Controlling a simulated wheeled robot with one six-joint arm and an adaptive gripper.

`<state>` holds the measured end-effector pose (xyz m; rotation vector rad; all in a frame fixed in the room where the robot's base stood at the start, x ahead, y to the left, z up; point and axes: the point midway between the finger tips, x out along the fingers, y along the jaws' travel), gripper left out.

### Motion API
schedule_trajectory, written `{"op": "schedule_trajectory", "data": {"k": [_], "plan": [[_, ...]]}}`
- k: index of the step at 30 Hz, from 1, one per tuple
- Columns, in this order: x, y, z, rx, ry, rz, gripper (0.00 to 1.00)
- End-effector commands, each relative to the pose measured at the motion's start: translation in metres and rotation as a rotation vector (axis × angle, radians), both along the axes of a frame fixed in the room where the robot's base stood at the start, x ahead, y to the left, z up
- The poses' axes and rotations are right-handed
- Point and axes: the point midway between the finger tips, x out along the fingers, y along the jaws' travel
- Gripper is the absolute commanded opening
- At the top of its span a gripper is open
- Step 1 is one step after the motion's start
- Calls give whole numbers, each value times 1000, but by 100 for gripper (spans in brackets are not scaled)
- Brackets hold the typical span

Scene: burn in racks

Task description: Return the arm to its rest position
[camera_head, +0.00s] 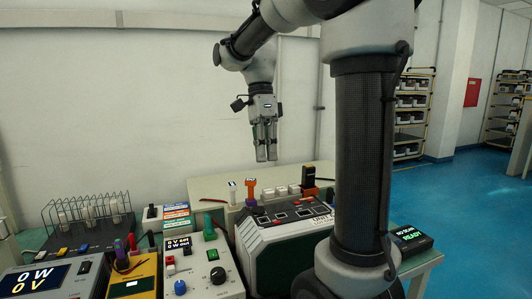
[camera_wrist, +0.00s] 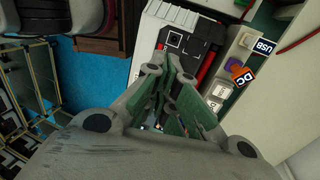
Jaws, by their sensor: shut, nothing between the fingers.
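My gripper (camera_head: 265,155) hangs above the bench in the head view, fingers pointing down. It is shut and empty, clear of the equipment below. In the wrist view my gripper (camera_wrist: 173,75) shows its green-padded fingers drawn together, with part of the bench equipment behind them. The grey and black arm stands on the right of the head view, its upper links reaching left across the top of the picture.
Below stand a grey unit with a dark top panel (camera_head: 292,213), a power supply (camera_head: 205,262), a yellow meter (camera_head: 133,283) and a wire rack (camera_head: 88,222). A scanner display (camera_head: 411,237) reads READY. Shelving racks (camera_head: 412,110) stand behind. Air around the gripper is free.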

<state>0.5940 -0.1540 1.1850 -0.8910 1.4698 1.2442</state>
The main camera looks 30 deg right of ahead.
Motion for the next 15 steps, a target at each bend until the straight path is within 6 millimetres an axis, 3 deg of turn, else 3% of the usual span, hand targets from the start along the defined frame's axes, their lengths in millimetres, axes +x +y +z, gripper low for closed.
{"op": "schedule_trajectory", "data": {"k": [15], "plan": [[1, 0, -1, 12, -5, 47, 0]]}}
